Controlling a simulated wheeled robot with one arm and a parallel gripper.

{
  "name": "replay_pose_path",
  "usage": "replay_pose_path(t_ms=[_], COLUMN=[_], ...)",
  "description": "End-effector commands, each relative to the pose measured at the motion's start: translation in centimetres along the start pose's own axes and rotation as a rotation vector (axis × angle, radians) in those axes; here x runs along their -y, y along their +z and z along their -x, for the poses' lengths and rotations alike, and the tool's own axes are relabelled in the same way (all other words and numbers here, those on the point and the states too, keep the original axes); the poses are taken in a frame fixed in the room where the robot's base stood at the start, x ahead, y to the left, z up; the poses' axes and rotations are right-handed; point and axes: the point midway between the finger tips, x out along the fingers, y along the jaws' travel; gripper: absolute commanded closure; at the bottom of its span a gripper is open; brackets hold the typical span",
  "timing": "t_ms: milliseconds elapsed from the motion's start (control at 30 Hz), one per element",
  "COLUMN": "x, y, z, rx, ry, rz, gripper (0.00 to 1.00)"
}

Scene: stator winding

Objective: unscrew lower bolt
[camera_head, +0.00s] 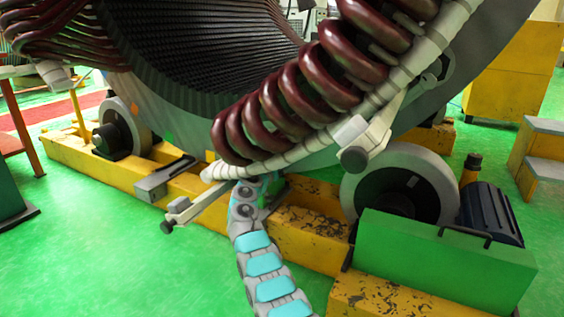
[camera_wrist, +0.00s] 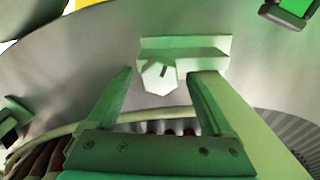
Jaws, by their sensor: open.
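In the wrist view a pale hex bolt head (camera_wrist: 153,80) sticks out from a light block (camera_wrist: 185,48) on the grey curved stator face. My gripper (camera_wrist: 165,75) is open, one finger on each side of the bolt head. I see a gap on both sides, so neither finger appears to touch it. In the head view my arm (camera_head: 264,265) rises from the bottom and passes behind the lower end of the coils; my gripper and this bolt are hidden there.
Dark red coils (camera_head: 300,95) with a pale wrapped ring (camera_head: 290,155) hang close above my arm. A yellow base frame (camera_head: 310,240), a grey roller wheel (camera_head: 420,165) and a green box (camera_head: 440,260) stand to the right. Green floor (camera_head: 120,255) is open at left.

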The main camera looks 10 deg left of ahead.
Motion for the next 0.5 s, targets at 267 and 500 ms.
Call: replay_pose_path(t_ms=[267,500], x=[0.02,0.03], y=[-0.49,-0.46], z=[-0.25,-0.25], rx=[-0.009,-0.009], ry=[-0.004,-0.004], rz=[0.0,0.0], gripper=[0.15,0.15])
